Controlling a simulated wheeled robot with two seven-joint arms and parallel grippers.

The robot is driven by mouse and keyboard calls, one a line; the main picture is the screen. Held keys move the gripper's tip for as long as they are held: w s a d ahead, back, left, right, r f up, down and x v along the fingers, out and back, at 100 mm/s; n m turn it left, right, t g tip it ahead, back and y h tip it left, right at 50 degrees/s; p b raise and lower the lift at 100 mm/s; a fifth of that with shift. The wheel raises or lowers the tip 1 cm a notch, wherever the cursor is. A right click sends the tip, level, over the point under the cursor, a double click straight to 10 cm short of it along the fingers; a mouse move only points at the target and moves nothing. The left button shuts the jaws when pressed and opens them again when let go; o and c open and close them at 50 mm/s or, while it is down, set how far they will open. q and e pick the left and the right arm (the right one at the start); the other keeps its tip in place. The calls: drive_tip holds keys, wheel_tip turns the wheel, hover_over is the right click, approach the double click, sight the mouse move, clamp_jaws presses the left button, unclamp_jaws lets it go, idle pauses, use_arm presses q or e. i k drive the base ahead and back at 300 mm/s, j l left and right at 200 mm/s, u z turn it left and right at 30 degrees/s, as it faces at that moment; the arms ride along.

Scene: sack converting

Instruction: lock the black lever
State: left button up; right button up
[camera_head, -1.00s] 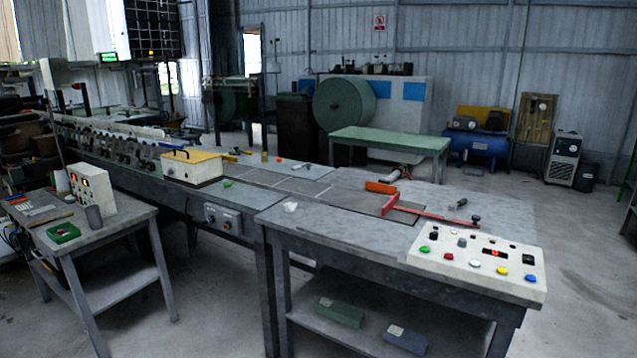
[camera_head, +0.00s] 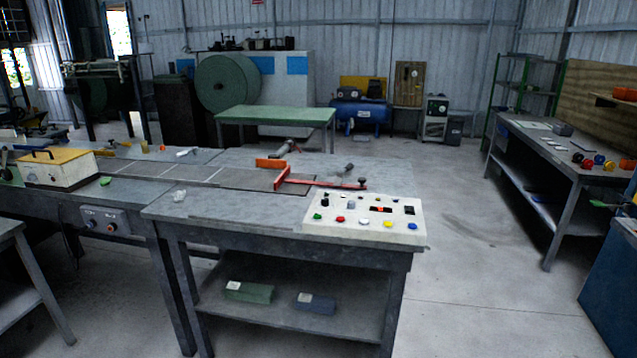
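No part is clearly recognisable as the black lever from here. A small black knob (camera_head: 362,181) stands at the right end of a red bar (camera_head: 325,182) on the grey machine table (camera_head: 240,208). A darker grey fitting (camera_head: 348,170) lies just behind the bar. A yellow-topped box (camera_head: 58,168) at the left carries a dark handle (camera_head: 40,153). Whether any of these is the lever, or locked, I cannot tell. Neither of my grippers is in view.
A white control panel (camera_head: 366,216) with coloured buttons sits at the table's front right corner. A green table (camera_head: 275,115) stands behind. A workbench (camera_head: 545,150) stands at the right, with a blue cabinet (camera_head: 612,285) nearer. Open floor (camera_head: 465,275) lies between.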

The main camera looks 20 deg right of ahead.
sight(340, 173)
drive_tip(key=i+l, duration=0.1)
drive_tip(key=l, duration=0.3)
drive_tip(key=i+l, duration=0.15)
drive_tip(key=l, duration=0.3)
drive_tip(key=i+l, duration=0.1)
drive_tip(key=l, duration=0.3)
drive_tip(key=i+l, duration=0.15)
drive_tip(key=l, duration=0.3)
